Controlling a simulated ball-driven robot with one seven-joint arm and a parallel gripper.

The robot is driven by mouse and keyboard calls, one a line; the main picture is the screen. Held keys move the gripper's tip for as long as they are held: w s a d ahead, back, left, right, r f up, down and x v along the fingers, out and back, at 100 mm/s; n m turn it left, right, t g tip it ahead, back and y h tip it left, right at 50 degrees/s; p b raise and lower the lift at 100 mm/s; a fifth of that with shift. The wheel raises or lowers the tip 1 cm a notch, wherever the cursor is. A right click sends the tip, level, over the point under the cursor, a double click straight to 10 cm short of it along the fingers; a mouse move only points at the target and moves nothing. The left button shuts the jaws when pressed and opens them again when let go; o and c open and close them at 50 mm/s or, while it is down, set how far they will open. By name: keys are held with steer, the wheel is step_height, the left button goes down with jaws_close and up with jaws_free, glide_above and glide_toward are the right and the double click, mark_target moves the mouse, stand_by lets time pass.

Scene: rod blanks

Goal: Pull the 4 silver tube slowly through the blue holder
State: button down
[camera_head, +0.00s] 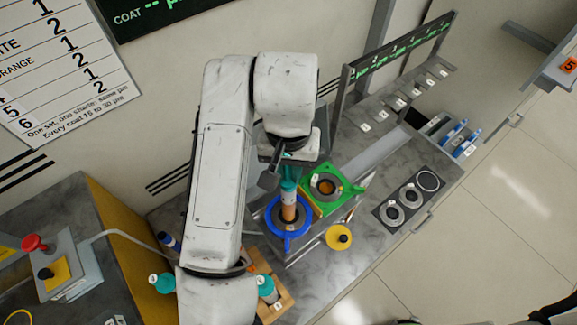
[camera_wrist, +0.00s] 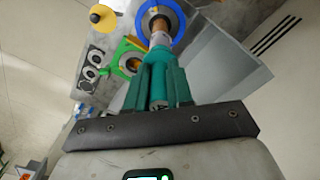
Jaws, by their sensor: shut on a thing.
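My gripper (camera_wrist: 158,78) is shut on the teal end of a tube, which appears to carry a 4 on its end face. How far the tube reaches below the ring is hidden.
A green square holder (camera_head: 346,189) stands right beside the blue one. A yellow disc with a black knob (camera_head: 338,237) is close in front. Teal-capped tubes (camera_head: 267,289) stand in a wooden rack (camera_head: 283,302) at lower left. A panel with round openings (camera_head: 409,198) lies right.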

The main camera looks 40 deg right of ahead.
steer(key=shift+r+p, duration=3.75)
steer(key=shift+r, duration=0.4)
steer(key=shift+r+p, duration=1.15)
steer(key=shift+p, duration=0.1)
step_height(320, 180, up, 8)
steer(key=p, duration=0.1)
steer(key=shift+f, duration=0.25)
steer(key=shift+r, duration=0.15)
steer(key=shift+r, duration=1.6)
